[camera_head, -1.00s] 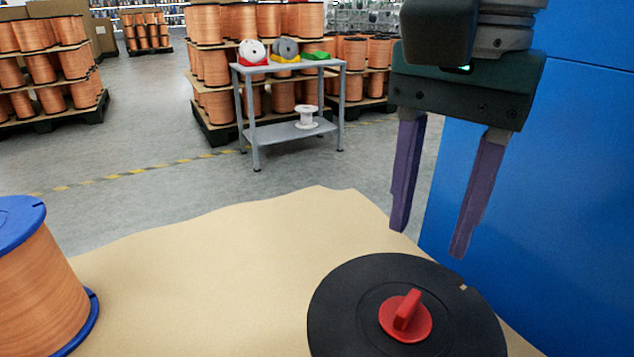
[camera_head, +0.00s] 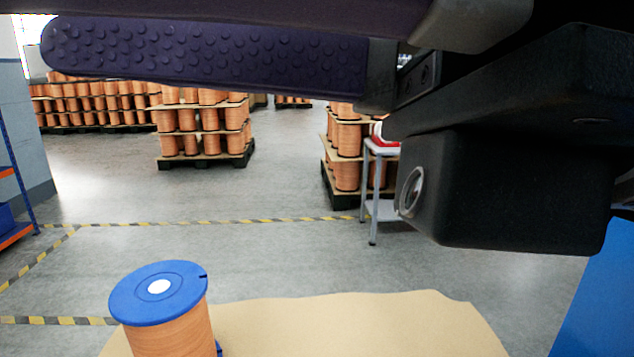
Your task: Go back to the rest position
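My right gripper (camera_head: 60,24) is very close to the camera across the top of the view, pointing left. One purple finger shows its bumpy inner pad, and a second dark finger runs along the top edge, partly cut off. The pad is bare and the gripper is open, with nothing seen between the fingers. Its dark wrist housing with a round lens fills the upper right. My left gripper is not in view.
A copper wire spool with a blue flange (camera_head: 183,306) stands on a tan surface (camera_head: 350,325) at the bottom. A grey cart (camera_head: 373,195) is partly hidden behind my wrist. Pallets of copper spools (camera_head: 204,125) stand behind. A blue panel (camera_head: 600,310) is at lower right.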

